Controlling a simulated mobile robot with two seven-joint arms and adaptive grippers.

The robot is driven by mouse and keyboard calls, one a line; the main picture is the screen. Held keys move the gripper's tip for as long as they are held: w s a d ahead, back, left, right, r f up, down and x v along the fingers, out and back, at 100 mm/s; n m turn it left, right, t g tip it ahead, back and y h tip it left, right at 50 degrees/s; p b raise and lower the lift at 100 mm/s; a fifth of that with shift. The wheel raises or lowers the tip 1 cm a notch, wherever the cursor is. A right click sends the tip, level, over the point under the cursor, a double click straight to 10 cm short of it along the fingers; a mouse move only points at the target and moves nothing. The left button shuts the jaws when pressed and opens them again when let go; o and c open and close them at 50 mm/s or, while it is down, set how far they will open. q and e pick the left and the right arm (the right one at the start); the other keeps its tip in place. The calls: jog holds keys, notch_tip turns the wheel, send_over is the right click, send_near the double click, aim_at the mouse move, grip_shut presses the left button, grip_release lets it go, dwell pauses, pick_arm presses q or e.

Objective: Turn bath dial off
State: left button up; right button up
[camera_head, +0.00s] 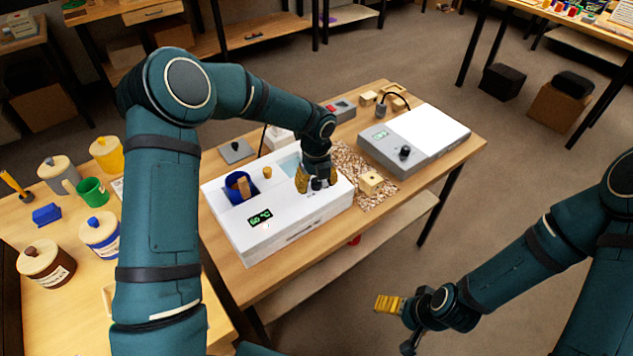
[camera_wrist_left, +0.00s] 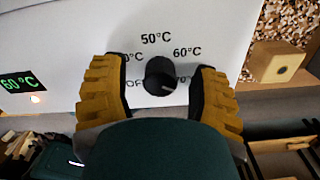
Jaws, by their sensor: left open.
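The bath (camera_head: 290,225) is a white box on the wooden bench, with a green 60 °C display (camera_head: 260,217). Its round black dial (camera_wrist_left: 160,75) is on the front right, with 50 °C, 60 °C and partly covered OFF and 70 °C marks around it. My left gripper (camera_head: 316,182) points down at the dial. In the left wrist view its yellow-padded fingers (camera_wrist_left: 160,95) are open, one on each side of the dial, with gaps visible. An orange light (camera_wrist_left: 35,99) glows below the display. My right gripper (camera_head: 402,318) hangs off the bench, away from the bath; its jaw opening is unclear.
A blue pot (camera_head: 240,187) sits in the bath's left opening. A grey-and-white device (camera_head: 415,140) with a black knob stands to the right. Wood shavings and a small wooden block (camera_head: 371,183) lie between. Jars stand on the left table.

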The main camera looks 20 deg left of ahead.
pick_arm(q)
grip_shut()
